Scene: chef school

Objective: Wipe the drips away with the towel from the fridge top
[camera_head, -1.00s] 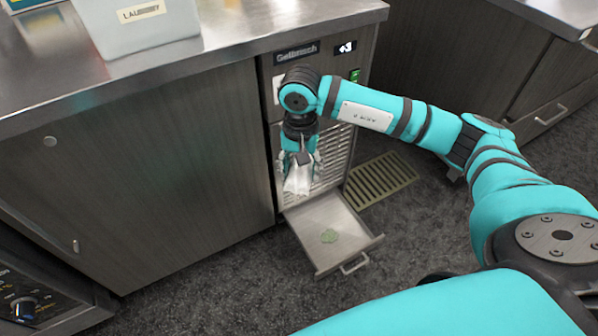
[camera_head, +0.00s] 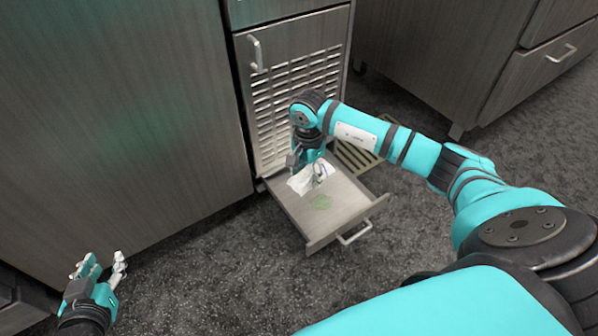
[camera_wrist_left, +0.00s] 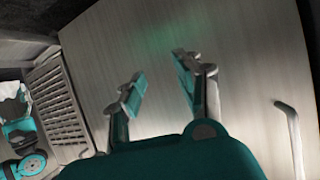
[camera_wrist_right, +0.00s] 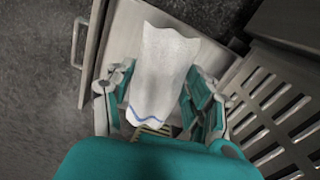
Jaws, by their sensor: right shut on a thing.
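A white towel (camera_head: 301,182) with a blue stripe is held by my right gripper (camera_head: 312,172), low over the back part of an open drawer tray (camera_head: 343,213). The towel (camera_wrist_right: 162,75) hangs between the fingers in the right wrist view; I cannot tell if it touches the tray. My left gripper (camera_head: 103,268) is open and empty at the lower left, apart from the tray. The left gripper's spread fingers (camera_wrist_left: 157,85) also show in the left wrist view. The fridge top is out of view.
A louvred panel (camera_head: 300,95) with a handle stands directly behind the tray. A floor grate (camera_head: 356,158) lies to its right. The tray has raised walls and a front handle (camera_head: 355,235). Grey floor in front is clear.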

